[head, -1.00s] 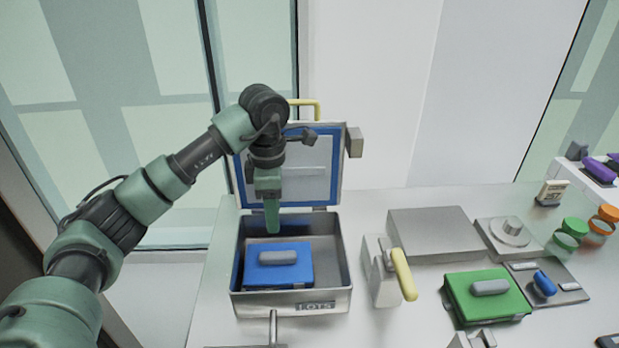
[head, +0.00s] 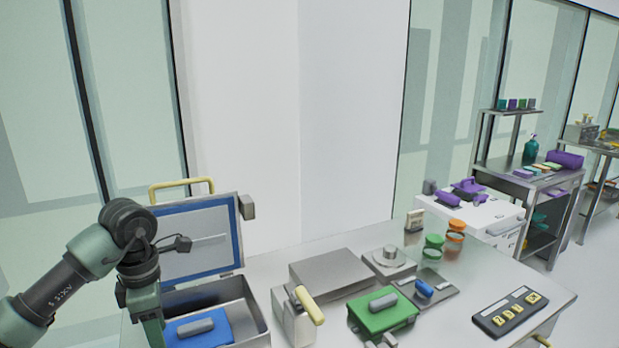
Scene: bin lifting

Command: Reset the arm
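My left arm comes in from the left edge, and its gripper (head: 150,325) hangs down at the left side of the open metal case. The fingertips are small and partly cut off by the bottom edge, so I cannot tell whether they are open or shut. The metal case (head: 262,325) stands on the table with its blue-lined lid (head: 200,240) raised. A blue block with a grey handle (head: 190,330) lies inside the case. My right gripper does not show.
To the right stand a metal block with a yellow handle (head: 300,312), a grey box (head: 330,270), a green box (head: 385,318), orange and green jars (head: 455,232) and a key panel (head: 510,312). Shelves (head: 530,175) stand at the far right.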

